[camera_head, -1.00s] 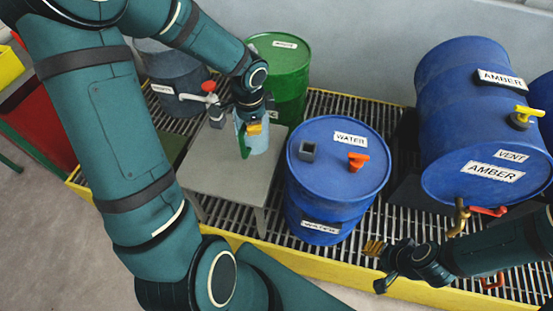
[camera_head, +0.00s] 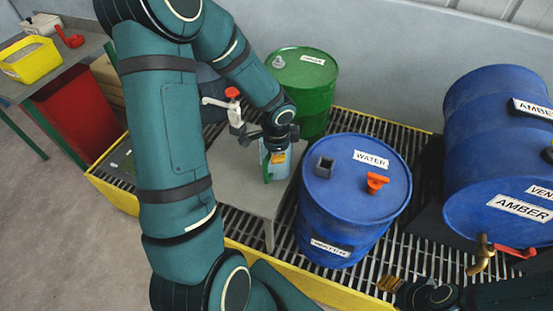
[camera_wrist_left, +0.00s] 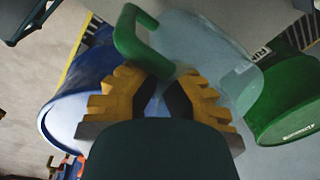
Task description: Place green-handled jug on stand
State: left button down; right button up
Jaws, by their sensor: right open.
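The jug (camera_head: 277,170) is pale blue and translucent, with a green handle (camera_head: 266,168). In the head view it appears upright over the top of the grey stand (camera_head: 240,192); I cannot tell whether its base touches. My left gripper (camera_head: 279,156) is at the jug, its yellow fingers close to the handle. In the left wrist view the fingers (camera_wrist_left: 166,80) lie on both sides of the lower end of the green handle (camera_wrist_left: 130,35); their grip is unclear. My right gripper (camera_head: 390,284) is open at the bottom edge, partly cut off, away from the jug.
A blue WATER drum (camera_head: 340,225) stands right of the stand and a green drum (camera_head: 318,90) behind it. A white tap with a red knob (camera_head: 232,93) juts out near the jug. A blue AMBER drum (camera_head: 490,160) lies at right. Grating (camera_head: 400,250) surrounds these.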

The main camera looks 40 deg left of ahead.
pick_arm(q)
jog(key=shift+f, duration=0.85)
jog(key=shift+r, duration=0.1)
jog(key=c, duration=1.1)
grip_release()
jog(key=shift+c, duration=0.2)
notch_tip(320, 180, up, 12)
jog(key=p, duration=0.3)
jog(key=shift+s+d+p, duration=0.35)
jog(key=shift+s+d, duration=0.05)
jog(key=shift+d, duration=0.05)
jog(key=shift+s, duration=0.1)
